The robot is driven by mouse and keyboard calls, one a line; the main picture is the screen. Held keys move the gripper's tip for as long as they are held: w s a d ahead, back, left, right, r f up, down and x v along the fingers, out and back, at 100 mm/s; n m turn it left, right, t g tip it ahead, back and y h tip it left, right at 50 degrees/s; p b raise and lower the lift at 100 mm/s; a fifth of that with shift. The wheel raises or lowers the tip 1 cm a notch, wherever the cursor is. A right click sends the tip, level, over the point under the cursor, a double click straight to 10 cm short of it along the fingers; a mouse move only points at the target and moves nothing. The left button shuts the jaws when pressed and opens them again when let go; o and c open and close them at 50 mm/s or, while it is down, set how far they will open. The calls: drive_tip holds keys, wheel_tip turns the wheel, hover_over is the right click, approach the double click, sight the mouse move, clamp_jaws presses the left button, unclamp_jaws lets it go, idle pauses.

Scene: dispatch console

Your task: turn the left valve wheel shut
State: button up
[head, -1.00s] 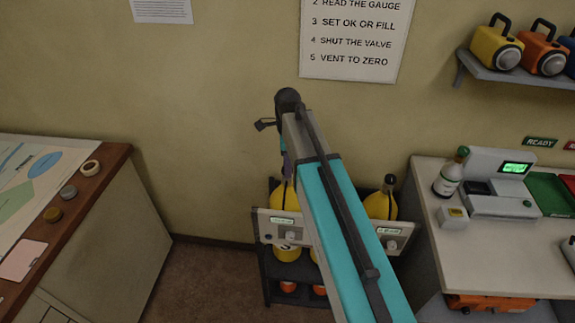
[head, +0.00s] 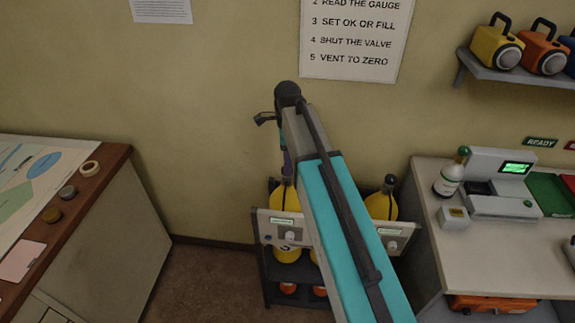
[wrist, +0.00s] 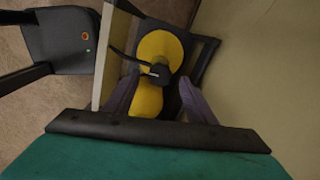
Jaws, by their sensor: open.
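The left yellow cylinder (head: 284,198) stands in a dark rack; its valve top is hidden behind my gripper in the head view. In the wrist view the black valve wheel (wrist: 158,73) sits on the yellow cylinder (wrist: 150,100). My gripper (wrist: 158,90) is open, pointing down over it. One purple-grey finger is on each side of the cylinder, and the wheel shows between and just beyond the fingertips. I cannot tell whether they touch it. The right cylinder (head: 381,206) with its dark valve top stands on the other side of my arm.
A pale panel (head: 268,226) with small labels and knobs runs across the rack (head: 268,275) front. A wooden-topped cabinet (head: 110,170) stands at left. A white counter (head: 480,240) stands at right. The wall is close behind the rack. Floor between cabinet and rack is clear.

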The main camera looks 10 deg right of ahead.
wheel_tip(320, 180, up, 12)
drive_tip(key=b, duration=0.3)
idle(0.5)
